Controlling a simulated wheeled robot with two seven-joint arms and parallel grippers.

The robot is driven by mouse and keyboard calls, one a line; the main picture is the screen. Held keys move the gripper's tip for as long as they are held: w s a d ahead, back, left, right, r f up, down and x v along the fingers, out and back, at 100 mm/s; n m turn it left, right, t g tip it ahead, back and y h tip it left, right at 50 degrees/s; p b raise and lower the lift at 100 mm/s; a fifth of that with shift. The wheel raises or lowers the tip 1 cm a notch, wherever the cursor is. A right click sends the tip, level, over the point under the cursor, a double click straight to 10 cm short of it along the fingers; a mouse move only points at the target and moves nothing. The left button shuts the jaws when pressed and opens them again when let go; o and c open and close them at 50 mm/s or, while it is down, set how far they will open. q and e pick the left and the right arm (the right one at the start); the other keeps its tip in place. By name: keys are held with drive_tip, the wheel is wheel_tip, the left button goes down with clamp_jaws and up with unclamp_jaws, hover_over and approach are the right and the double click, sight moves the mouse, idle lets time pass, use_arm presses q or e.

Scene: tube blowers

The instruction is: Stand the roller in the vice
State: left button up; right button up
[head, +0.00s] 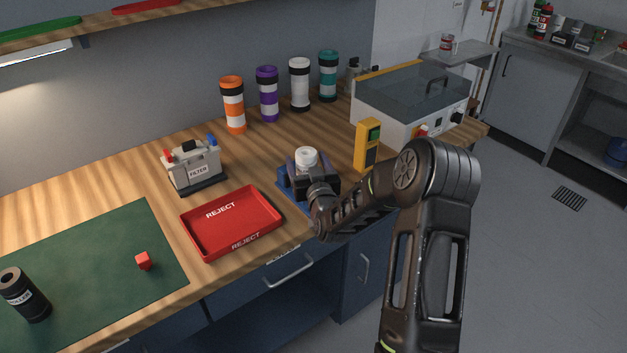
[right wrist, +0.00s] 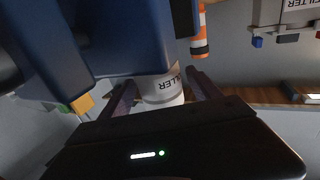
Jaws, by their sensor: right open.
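The white roller (head: 306,157) stands in the blue vice (head: 284,181) near the front edge of the bench, its white top showing. My right gripper (head: 316,178) is at the vice. In the right wrist view its two fingers (right wrist: 163,84) are apart, one on each side of the roller; contact cannot be made out. The arm hides the vice's right side and part of the roller. My left gripper is not in view.
A red reject tray (head: 190,232) lies left of the vice. A filter unit (head: 194,166) and a yellow device (head: 367,146) stand nearby. Several banded tubes (head: 268,94) line the back.

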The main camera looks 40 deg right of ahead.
drive_tip(key=b+v, duration=0.2)
drive_tip(key=v, duration=0.7)
drive_tip(key=shift+s, duration=0.1)
